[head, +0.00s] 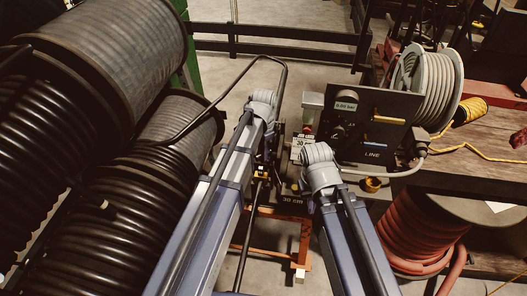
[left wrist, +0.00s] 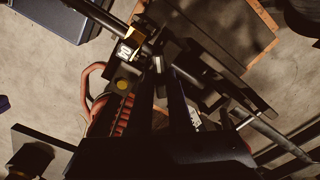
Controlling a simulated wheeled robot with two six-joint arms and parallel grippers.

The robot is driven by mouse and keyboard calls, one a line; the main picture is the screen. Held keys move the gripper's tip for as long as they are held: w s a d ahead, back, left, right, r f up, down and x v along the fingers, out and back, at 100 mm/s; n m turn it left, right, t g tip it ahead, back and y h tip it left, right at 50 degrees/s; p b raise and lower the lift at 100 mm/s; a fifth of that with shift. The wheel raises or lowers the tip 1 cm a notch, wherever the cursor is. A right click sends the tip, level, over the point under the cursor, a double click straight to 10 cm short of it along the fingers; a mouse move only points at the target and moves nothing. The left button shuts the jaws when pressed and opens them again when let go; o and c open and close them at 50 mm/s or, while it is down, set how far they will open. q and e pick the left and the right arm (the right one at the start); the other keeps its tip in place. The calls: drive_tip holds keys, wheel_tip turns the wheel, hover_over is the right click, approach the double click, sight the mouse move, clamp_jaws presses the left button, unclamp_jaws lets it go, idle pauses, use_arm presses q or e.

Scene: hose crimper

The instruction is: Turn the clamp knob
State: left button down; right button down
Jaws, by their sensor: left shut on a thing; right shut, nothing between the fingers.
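The crimper (head: 291,178) stands in the middle of the head view, dark, with labels reading 30. My left gripper (head: 265,158) is at its left side, partly hidden by my wrist. In the left wrist view my left gripper (left wrist: 160,64) is shut on a small dark thing beside a dark rod with a brass fitting (left wrist: 139,30). I cannot tell for sure whether this thing is the clamp knob. My right gripper (head: 299,187) is shut and empty at the crimper's right side, mostly hidden by its wrist. No other knob shows clearly there.
A black panel (head: 393,108) with a gauge and the word LINE stands behind on the right. Black hose reels (head: 110,60) fill the left. A red hose coil (head: 412,232) is at the lower right.

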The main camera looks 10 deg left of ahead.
use_arm(q)
drive_tip(key=shift+m, duration=1)
drive_tip(key=c, duration=0.8)
unclamp_jaws()
drive_tip(key=shift+c, duration=0.2)
wheel_tip(320, 180, up, 8)
drive_tip(key=p, duration=0.8)
drive_tip(key=shift+f, duration=0.15)
